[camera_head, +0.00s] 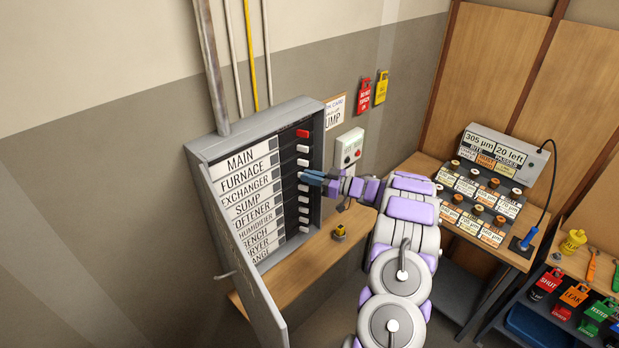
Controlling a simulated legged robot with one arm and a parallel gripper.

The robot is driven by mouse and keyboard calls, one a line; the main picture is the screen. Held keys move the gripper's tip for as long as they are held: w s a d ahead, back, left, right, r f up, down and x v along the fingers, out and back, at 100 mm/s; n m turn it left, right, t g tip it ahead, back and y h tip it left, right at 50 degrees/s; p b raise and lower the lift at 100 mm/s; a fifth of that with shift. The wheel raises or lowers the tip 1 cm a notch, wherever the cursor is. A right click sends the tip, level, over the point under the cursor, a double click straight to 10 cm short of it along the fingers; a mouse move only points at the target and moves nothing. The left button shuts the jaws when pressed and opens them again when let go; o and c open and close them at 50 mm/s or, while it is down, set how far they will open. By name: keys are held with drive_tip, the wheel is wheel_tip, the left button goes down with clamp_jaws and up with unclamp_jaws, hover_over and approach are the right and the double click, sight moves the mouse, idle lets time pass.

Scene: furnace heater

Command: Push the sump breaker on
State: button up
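A grey breaker panel (311,110) hangs on the wall with its door (243,262) swung open. Its labels run down from MAIN, FURNACE and EXCHANGER to SUMP and others. The SUMP label (247,203) is fourth from the top. My gripper (307,176) reaches in from the right, with its blue fingertips close together at the switch column, level with the SUMP row. The fingers hide the sump breaker, so its position and any contact cannot be told. The gripper looks shut, with nothing visible in it.
A red switch (302,133) tops the column; white switches sit above and below my fingers. A small yellow-and-dark object (340,232) stands on the wooden bench (312,262) below. A labelled parts rack (482,205) is farther right.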

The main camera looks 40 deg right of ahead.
drive_tip(key=o, duration=0.5)
drive_tip(key=shift+s+d+r, duration=0.1)
drive_tip(key=shift+d, duration=0.25)
drive_tip(key=shift+c, duration=0.2)
drive_tip(key=b+v, duration=0.3)
drive_tip(key=v, duration=1.4)
drive_tip(key=shift+f, duration=0.2)
drive_tip(key=shift+d, duration=0.25)
